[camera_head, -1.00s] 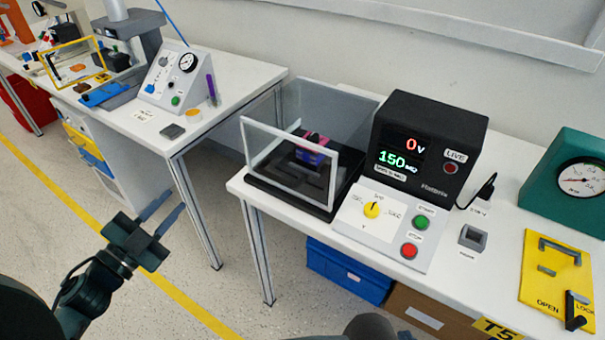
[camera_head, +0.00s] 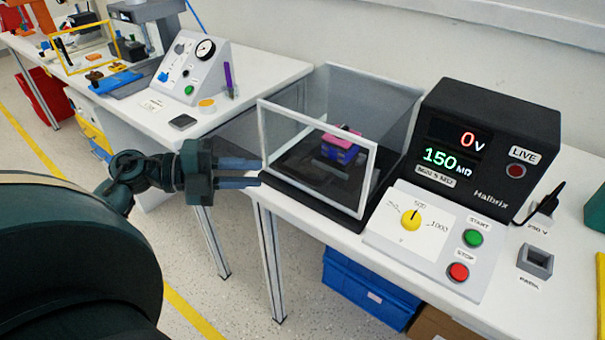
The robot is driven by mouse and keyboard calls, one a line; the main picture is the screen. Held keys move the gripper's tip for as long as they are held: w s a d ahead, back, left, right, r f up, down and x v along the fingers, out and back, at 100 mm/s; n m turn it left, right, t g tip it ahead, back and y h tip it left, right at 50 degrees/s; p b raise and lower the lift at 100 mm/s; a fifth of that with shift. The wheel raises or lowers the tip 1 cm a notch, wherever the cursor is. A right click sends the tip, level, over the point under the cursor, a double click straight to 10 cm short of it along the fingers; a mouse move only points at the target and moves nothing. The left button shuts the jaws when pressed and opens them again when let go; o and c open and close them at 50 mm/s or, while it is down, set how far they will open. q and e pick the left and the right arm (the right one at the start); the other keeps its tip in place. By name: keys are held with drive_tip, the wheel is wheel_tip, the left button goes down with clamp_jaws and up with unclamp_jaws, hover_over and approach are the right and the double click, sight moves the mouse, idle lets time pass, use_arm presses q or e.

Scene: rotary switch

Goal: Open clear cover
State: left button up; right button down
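The clear cover (camera_head: 289,131) is a box of see-through panels with a pale front frame, standing on a black base (camera_head: 315,203) on the white bench. Its framed front panel appears closed. Inside sits a small blue and pink part (camera_head: 341,150). My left gripper (camera_head: 258,173) is at the cover's left front corner, its two fingers pointing right with a narrow gap between them. The fingertips are close to the frame's lower left edge; I cannot tell whether they touch it. Nothing shows between the fingers. My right gripper is out of view.
Right of the cover stands a black tester (camera_head: 484,143) reading 0 V, with a panel (camera_head: 427,238) carrying a yellow knob, green start and red stop buttons. A grey socket block (camera_head: 535,261) lies further right. Another bench (camera_head: 226,112) stands left, across a gap.

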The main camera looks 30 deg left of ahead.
sight(291, 174)
use_arm(q)
drive_tip(key=x, duration=0.9)
drive_tip(key=shift+w+d+f, duration=0.1)
drive_tip(key=shift+w+d, duration=0.1)
drive_tip(key=shift+c, duration=0.3)
clamp_jaws()
